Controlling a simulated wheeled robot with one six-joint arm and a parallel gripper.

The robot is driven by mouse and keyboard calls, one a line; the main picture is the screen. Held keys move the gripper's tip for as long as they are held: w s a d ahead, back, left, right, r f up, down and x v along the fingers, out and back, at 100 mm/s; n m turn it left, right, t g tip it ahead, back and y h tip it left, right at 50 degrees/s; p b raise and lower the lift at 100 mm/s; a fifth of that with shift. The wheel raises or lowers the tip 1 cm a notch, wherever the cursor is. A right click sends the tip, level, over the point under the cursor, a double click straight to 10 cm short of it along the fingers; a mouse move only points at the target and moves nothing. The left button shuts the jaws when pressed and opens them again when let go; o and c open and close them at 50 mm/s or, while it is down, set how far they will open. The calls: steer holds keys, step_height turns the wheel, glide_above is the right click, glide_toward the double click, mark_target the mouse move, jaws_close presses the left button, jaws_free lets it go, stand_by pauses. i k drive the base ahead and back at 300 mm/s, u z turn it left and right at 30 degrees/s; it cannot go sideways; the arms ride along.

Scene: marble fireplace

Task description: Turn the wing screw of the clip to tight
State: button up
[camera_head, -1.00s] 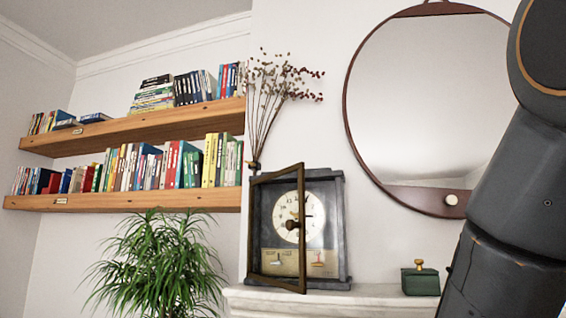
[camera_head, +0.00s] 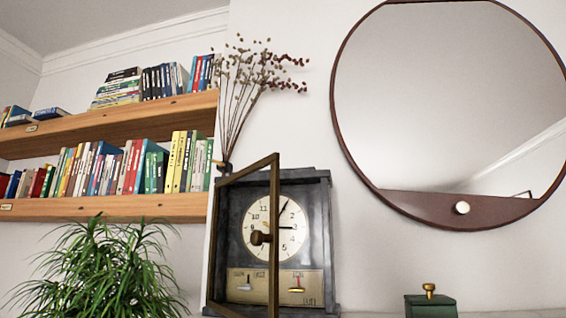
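No wing screw can be made out for certain. A small brass-coloured piece (camera_head: 221,165) sits at the foot of the dried stems (camera_head: 238,110), by the wall at the right end of the shelves. It may be the clip, but it is too small to tell its parts or how a screw on it is turned. My gripper is not in view.
A dark clock (camera_head: 318,235) with its framed glass door (camera_head: 273,210) swung open stands below the stems. A green box (camera_head: 431,306) with a brass knob is at lower right. A round mirror (camera_head: 462,190) hangs above it. Bookshelves (camera_head: 120,208) and a plant (camera_head: 95,275) fill the left.

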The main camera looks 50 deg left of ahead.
mark_target(221, 164)
steer(key=z, duration=0.15)
steer(key=k, duration=1.25)
steer(key=u, duration=1.7)
steer(key=i, duration=0.25)
steer(key=u, duration=0.15)
